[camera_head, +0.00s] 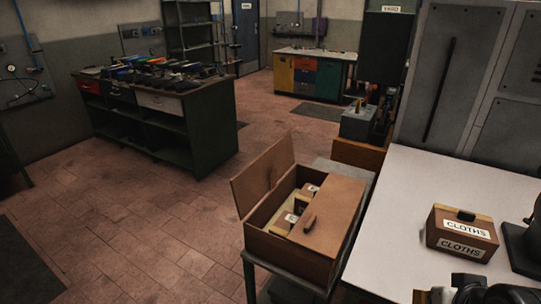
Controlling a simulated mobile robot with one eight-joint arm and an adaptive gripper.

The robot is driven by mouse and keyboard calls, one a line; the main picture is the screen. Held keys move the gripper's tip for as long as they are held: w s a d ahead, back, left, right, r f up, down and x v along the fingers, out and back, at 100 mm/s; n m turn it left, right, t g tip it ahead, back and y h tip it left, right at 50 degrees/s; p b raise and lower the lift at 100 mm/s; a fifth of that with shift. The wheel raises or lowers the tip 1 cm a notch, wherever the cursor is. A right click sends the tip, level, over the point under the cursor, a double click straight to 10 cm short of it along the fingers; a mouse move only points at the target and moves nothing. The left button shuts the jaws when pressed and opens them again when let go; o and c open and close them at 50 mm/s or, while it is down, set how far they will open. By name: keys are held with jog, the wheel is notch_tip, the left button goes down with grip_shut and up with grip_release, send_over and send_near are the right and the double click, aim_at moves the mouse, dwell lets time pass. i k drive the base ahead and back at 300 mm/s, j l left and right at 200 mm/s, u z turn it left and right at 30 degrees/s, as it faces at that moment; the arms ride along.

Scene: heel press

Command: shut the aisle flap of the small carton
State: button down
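An open brown carton (290,262) stands on a dark stand at the lower middle. Its left flap (262,172), on the side of the open floor aisle, stands up and leans outward. Its right flap (327,214) lies over the right part of the top, with a small brown grip on it. Labelled packs (291,218) show inside through the open left part. Dark and pale parts of my arm or gripper (465,293) show at the bottom right edge, apart from the carton. The fingertips cannot be made out.
A closed carton marked CLOTHS (462,232) sits on the white table (405,205) at right, with a dark object (522,247) beside it. A green workbench (190,135) stands at back left. The tiled floor (150,235) left of the open carton is clear.

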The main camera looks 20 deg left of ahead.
aim_at(249, 187)
jog(key=i+j+z, duration=0.25)
jog(key=j, duration=0.7)
jog(key=j+z, duration=0.25)
jog(key=j, duration=0.7)
jog(key=j+z, duration=0.25)
jog(key=j, duration=0.7)
jog(key=k+j+z, duration=0.25)
jog(key=j, duration=0.7)
jog(key=i+j+u, duration=0.15)
jog(key=u, duration=0.3)
jog(key=j, duration=0.1)
